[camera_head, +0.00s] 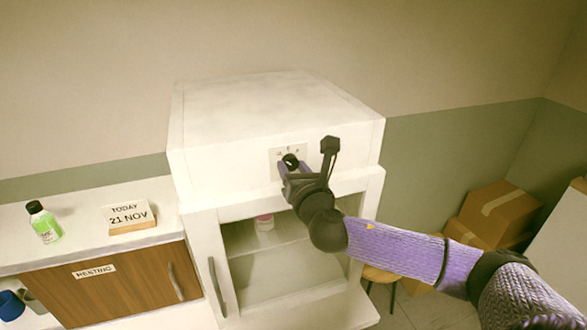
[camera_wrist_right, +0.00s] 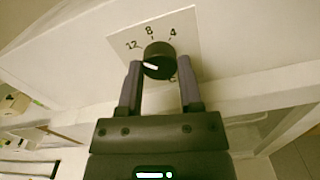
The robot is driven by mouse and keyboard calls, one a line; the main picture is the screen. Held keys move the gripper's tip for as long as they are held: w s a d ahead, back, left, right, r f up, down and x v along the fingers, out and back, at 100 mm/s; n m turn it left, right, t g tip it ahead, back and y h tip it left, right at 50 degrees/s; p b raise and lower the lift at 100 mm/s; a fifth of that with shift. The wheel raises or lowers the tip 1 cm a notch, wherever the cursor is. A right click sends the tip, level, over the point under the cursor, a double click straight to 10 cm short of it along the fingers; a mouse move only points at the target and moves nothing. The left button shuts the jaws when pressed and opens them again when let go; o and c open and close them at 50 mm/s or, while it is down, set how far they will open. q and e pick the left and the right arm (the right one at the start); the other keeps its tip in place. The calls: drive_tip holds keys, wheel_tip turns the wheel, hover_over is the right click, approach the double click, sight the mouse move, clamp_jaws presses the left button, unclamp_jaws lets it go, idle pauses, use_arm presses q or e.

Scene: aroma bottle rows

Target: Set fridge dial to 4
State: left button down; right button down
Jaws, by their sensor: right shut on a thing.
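The fridge (camera_head: 230,175) is a white cabinet with a small pale dial plate (camera_wrist_right: 188,35) on its upper front. The dial (camera_wrist_right: 160,55) is a round black knob, also seen small in the head view (camera_head: 291,160). Printed marks 12, 8 and 4 run over its top from left to right, with another partly hidden mark below right. The dial's white pointer line slants toward its lower left, below the 12. My right gripper (camera_head: 286,169) has one finger on each side of the dial and is shut on it. My left gripper is not in view.
A counter (camera_head: 85,225) at left holds a green bottle (camera_head: 45,225) and a date block (camera_head: 129,217) reading 21 NOV. Below the dial, the fridge's open-looking compartment holds a pink-lidded jar (camera_head: 264,222). Cardboard boxes (camera_head: 497,213) stand at right.

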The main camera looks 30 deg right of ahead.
drive_tip(key=shift+m, duration=0.3)
drive_tip(key=m, duration=0.3)
drive_tip(key=shift+m, duration=0.4)
drive_tip(key=m, duration=0.4)
drive_tip(key=shift+m, duration=0.3)
drive_tip(key=m, duration=0.4)
drive_tip(key=shift+p, duration=0.4)
drive_tip(key=shift+m+p, duration=0.3)
drive_tip(key=shift+m, duration=2.1)
drive_tip(key=shift+a, duration=0.1)
drive_tip(key=shift+c, duration=1.3)
unclamp_jaws()
drive_tip(key=shift+r, duration=0.1)
